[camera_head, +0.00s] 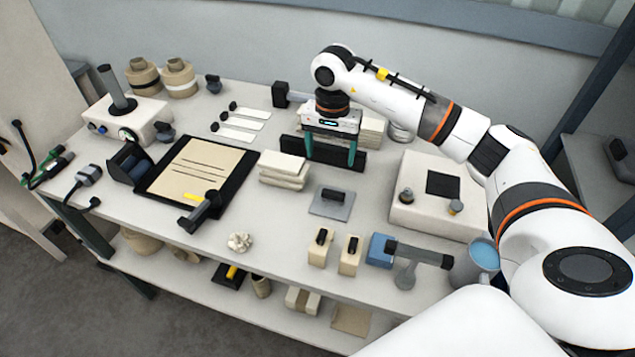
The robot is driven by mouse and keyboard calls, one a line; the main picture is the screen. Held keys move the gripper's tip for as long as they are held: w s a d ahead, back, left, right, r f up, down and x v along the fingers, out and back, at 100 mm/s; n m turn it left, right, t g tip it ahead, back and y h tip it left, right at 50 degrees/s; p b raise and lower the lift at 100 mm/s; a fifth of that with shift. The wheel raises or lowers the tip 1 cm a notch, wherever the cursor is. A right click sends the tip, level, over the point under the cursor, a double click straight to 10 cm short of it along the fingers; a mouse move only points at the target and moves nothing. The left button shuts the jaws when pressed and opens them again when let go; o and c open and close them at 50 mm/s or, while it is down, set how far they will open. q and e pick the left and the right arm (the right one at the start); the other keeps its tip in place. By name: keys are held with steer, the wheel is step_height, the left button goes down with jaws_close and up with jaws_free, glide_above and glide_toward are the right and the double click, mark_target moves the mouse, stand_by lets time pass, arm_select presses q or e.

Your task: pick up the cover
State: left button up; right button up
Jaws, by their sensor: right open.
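A flat grey plate with a black handle (331,203), the thing that looks most like the cover, lies on the table in front of my right gripper. My right gripper (330,158) points down with its two dark green fingers apart and nothing visible between them. It is above the back middle of the table, farther back than the plate and apart from it. A black bar-like base and a stack of pale blocks (368,130) are behind and below the fingers, and the gripper partly hides them. My left gripper is not in view.
A stack of pale pads (283,170) lies left of the plate, and a white box (432,200) stands to its right. Two tan blocks with black handles (319,247) and a blue block (380,250) are near the front edge. A black-framed board (199,172) lies farther left.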

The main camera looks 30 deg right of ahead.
mark_target(333, 193)
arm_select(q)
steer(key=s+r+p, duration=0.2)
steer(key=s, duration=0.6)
arm_select(e)
steer(key=s+f, duration=0.1)
steer(key=f, duration=0.2)
steer(key=s+f, duration=0.1)
steer(key=shift+s+f, duration=0.3)
steer(key=shift+f, duration=0.1)
steer(key=f+p, duration=0.2)
steer(key=shift+w+f, duration=0.3)
step_height(333, 193, down, 2)
steer(key=shift+s+f+p, duration=0.1)
steer(key=shift+f+p, duration=0.1)
steer(key=shift+p, duration=0.2)
steer(key=shift+f, duration=0.45)
steer(key=shift+c, duration=0.4)
steer(key=c, duration=0.9)
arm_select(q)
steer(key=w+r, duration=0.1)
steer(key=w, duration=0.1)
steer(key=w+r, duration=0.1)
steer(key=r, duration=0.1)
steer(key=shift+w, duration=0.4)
arm_select(e)
steer(key=shift+c, duration=0.4)
